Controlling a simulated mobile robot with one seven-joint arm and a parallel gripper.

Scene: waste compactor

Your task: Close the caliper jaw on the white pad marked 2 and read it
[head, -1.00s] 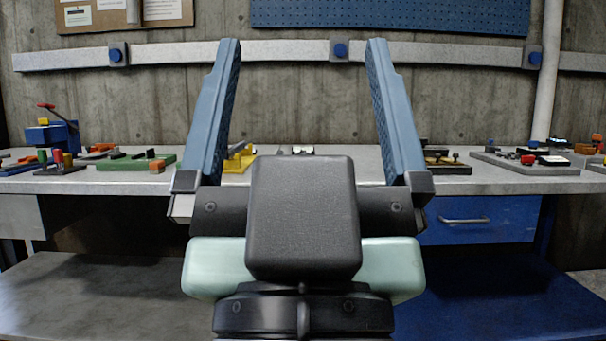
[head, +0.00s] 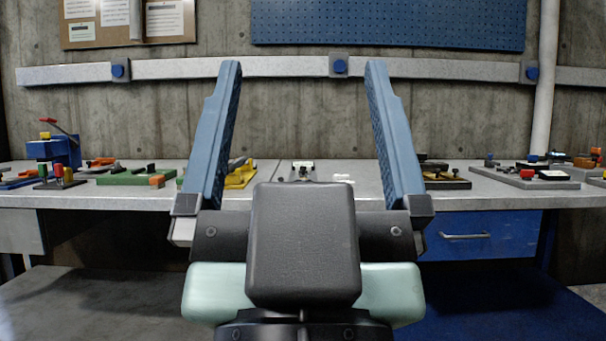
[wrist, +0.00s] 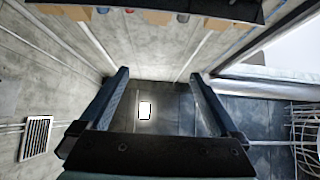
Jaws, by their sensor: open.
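My gripper (head: 303,75) is open and empty, its two blue fingers pointing up in front of the workbench. Between the fingers, farther back on the bench, stands a small dark-and-white device (head: 303,170). It is too small to tell whether it is the caliper. A small white block (head: 342,178) lies just right of it, with no readable mark. The caliper jaw and the number 2 cannot be made out. In the wrist view the open fingers (wrist: 158,80) frame a concrete surface with a bright rectangle, and no caliper or pad shows there.
The bench (head: 330,197) carries a yellow item (head: 240,175), a green board (head: 135,176), a blue vise-like device (head: 52,150) and a grey board (head: 525,178) with coloured parts. A blue drawer (head: 480,238) is under the bench at right. A pegboard (head: 390,25) hangs behind.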

